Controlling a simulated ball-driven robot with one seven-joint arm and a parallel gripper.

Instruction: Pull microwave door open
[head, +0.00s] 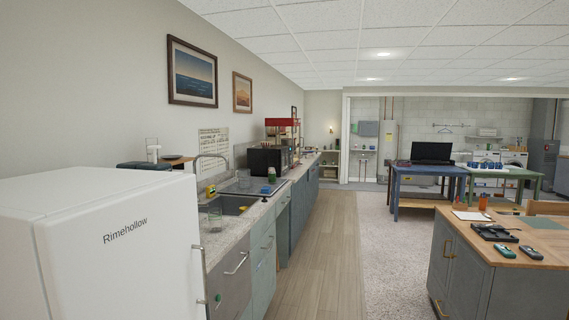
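A dark box that looks like the microwave (267,162) stands on the left-hand counter, beyond the sink. Its black side faces me. Its front seems to face right, toward the aisle, and shows only as a thin sliver. I cannot make out a handle, and the door looks shut, though it is too small to be sure. My gripper is not in view.
A white fridge (110,250) fills the near left. The counter (228,228) holds a sink (232,203), a faucet and a glass. A wood-topped island (480,235) stands at right. The wooden floor aisle (315,255) between is clear.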

